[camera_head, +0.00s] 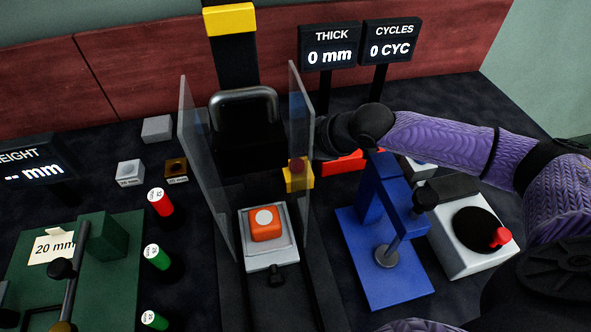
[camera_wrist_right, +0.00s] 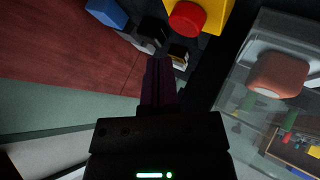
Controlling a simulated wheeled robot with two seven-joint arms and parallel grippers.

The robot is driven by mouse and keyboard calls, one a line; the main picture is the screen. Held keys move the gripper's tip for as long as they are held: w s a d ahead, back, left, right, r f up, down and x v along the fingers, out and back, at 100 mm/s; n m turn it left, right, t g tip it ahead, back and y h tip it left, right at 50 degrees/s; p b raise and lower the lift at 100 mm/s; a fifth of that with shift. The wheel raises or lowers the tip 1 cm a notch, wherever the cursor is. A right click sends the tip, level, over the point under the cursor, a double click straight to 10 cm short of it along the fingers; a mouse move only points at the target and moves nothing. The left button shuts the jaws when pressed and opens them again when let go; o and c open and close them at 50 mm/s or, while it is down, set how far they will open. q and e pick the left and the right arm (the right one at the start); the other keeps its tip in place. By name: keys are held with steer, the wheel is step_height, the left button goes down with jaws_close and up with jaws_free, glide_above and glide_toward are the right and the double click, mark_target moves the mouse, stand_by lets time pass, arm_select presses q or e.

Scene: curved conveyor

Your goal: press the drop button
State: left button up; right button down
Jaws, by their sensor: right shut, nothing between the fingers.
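The drop button looks to be the red button (camera_head: 298,166) on a small yellow box (camera_head: 299,183) beside the right clear panel of the drop rig. In the right wrist view the red button (camera_wrist_right: 187,18) and yellow box (camera_wrist_right: 216,12) are at the top, just beyond my fingers. My right gripper (camera_head: 321,146) comes in from the right, close to the button in the head view; its fingertips are partly hidden. In the wrist view my right gripper (camera_wrist_right: 158,62) is shut and empty. I cannot tell whether it touches the button. My left gripper is not in view.
Clear panels (camera_head: 302,125) flank a black weight (camera_head: 247,125) above an orange block (camera_head: 266,222) on a grey plate. A blue press (camera_head: 385,270) and a white dial box (camera_head: 465,255) stand right. Several capped cylinders and a green gauge (camera_head: 110,225) are left.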

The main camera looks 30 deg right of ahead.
steer(key=shift+f, duration=0.75)
stand_by(0.8)
stand_by(0.6)
steer(key=shift+f, duration=0.4)
